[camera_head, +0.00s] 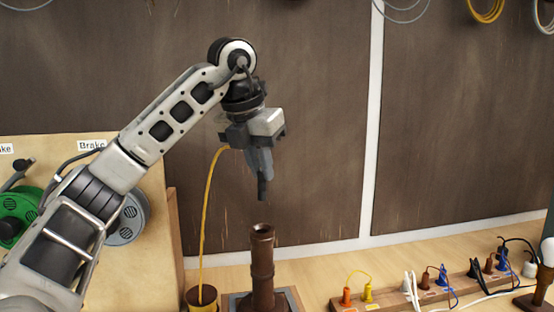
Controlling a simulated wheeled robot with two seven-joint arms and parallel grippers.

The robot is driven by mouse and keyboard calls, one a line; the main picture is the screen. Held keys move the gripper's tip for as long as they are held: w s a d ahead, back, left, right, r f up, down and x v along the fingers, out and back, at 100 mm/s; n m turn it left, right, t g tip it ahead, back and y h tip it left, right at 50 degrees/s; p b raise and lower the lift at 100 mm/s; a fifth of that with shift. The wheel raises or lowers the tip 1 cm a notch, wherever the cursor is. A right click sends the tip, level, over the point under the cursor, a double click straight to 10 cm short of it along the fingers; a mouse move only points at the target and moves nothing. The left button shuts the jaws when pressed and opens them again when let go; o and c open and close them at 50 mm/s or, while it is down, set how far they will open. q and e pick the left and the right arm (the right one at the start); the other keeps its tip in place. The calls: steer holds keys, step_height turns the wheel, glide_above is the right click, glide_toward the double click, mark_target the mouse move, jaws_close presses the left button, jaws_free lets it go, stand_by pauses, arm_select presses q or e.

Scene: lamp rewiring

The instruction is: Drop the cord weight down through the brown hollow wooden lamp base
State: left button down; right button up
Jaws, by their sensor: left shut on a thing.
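The brown hollow wooden lamp base (262,268) stands upright at bottom centre, its open top facing up. My left gripper (261,168) points down above it, with a clear gap to the top opening. It is shut on the cord weight, which seems to be the slim dark piece (262,189) below the fingers; fingers and weight are hard to tell apart. A yellow cord (206,205) rises from a brown cup (201,297) left of the base to the gripper. My right gripper is out of view.
The lamp base stands on a dark-topped wooden block (291,298). A wooden rail (388,296) with coloured plugs and wires lies to the right, near a bulb lamp (545,272). A board with green (14,213) and grey reels stands left.

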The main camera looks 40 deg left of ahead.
mark_target(259, 196)
arm_select(q)
steer(key=shift+s+f, duration=0.35)
steer(key=shift+f, duration=0.05)
steer(key=shift+w+f, duration=0.1)
steer(key=shift+f, duration=0.75)
steer(key=shift+f+b, duration=0.4)
steer(key=shift+b, duration=0.05)
steer(key=shift+f+b, duration=0.45)
steer(key=shift+f, duration=0.15)
steer(key=shift+f+b, duration=0.4)
steer(key=shift+f, duration=0.15)
steer(key=shift+f+b, duration=0.65)
steer(key=shift+f, duration=0.45)
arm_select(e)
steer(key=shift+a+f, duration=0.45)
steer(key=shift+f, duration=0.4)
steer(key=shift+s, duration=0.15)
arm_select(q)
steer(key=c, duration=1.3)
jaws_free()
steer(key=shift+c, duration=0.2)
